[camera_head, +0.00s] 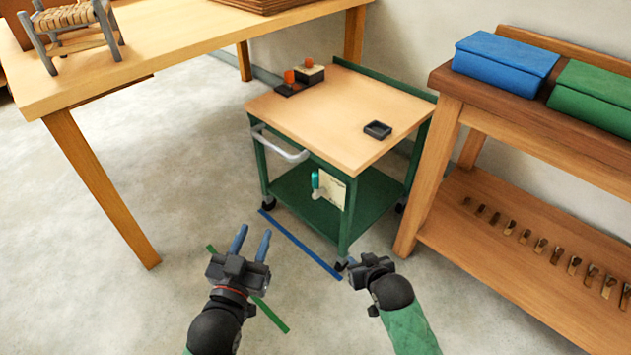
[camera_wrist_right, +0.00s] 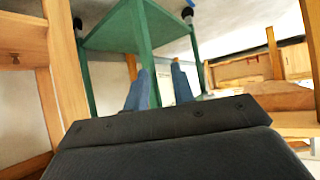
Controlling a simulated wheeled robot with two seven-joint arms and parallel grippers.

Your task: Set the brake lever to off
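The brake lever (camera_head: 315,181) has a teal grip pointing up and sits by a cream plate (camera_head: 334,190) on the front of the green cart (camera_head: 345,125). Any marking on the plate is too small to read. My left gripper (camera_head: 251,241) is open and empty, over the floor in front of the cart and apart from the lever. My right gripper (camera_head: 350,264) is low near the cart's front right leg. Its two blue fingers stand apart with nothing held in the right wrist view (camera_wrist_right: 160,86). The lever cannot be made out in that view.
The cart has a grey push handle (camera_head: 281,147); a small black tray (camera_head: 378,130) and orange-topped items (camera_head: 308,72) stand on it. Blue (camera_head: 300,243) and green (camera_head: 272,315) strips lie on the floor. A wooden table (camera_head: 180,35) and a bench (camera_head: 520,125) flank the cart.

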